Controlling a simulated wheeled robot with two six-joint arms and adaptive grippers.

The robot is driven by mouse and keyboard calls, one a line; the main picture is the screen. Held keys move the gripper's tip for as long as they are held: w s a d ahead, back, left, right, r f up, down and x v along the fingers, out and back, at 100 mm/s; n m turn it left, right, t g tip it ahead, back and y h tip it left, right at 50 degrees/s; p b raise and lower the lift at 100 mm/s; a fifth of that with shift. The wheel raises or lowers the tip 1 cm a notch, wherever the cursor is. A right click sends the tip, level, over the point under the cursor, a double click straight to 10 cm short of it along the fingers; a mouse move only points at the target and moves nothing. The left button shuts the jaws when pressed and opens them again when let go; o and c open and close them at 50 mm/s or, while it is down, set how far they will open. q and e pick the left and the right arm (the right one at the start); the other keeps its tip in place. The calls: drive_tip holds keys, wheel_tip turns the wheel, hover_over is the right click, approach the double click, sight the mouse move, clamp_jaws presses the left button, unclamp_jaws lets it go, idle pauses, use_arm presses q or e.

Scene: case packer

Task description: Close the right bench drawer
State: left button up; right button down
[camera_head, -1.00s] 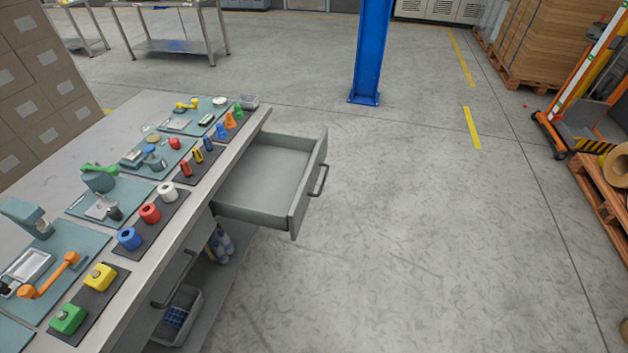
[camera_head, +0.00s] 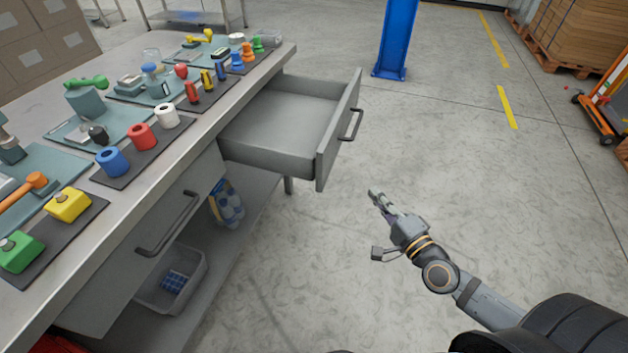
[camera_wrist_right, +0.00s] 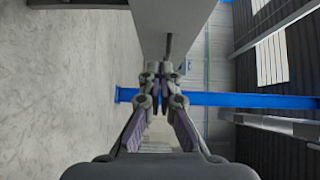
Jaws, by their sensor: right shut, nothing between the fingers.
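The right bench drawer (camera_head: 275,125) is pulled out from the grey bench (camera_head: 150,170) and is empty. Its front panel (camera_head: 338,130) faces right and carries a dark bar handle (camera_head: 351,125). My right gripper (camera_head: 376,196) is shut and empty, in the open air to the right of the drawer front and nearer me, apart from it. In the right wrist view the shut fingers (camera_wrist_right: 160,78) show in the middle, with a grey drawer panel (camera_wrist_right: 150,22) and a dark handle (camera_wrist_right: 168,45) above them. My left gripper is not in view.
A second drawer (camera_head: 190,215) with a bar handle is shut in the bench's near part. A grey bin (camera_head: 200,287) stands on the shelf below. Colored parts on mats cover the bench top. A blue post (camera_head: 395,40) stands beyond. The floor right of the drawer is clear.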

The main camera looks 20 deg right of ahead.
drive_tip(key=p, duration=0.3)
approach(331, 156)
drive_tip(key=w+d, duration=0.2)
drive_tip(key=w, duration=0.2)
drive_tip(key=shift+w+a+f+p, duration=0.2)
drive_tip(key=shift+w+a, duration=0.25)
drive_tip(key=shift+a, duration=0.1)
drive_tip(key=shift+w+a+f+p, duration=0.15)
drive_tip(key=shift+w+a+p, duration=0.05)
drive_tip(key=shift+w+a, duration=0.3)
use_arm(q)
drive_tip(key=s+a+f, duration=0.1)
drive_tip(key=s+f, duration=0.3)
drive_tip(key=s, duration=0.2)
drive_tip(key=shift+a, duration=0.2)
use_arm(e)
drive_tip(key=shift+w+a, duration=0.15)
drive_tip(key=shift+a, duration=0.2)
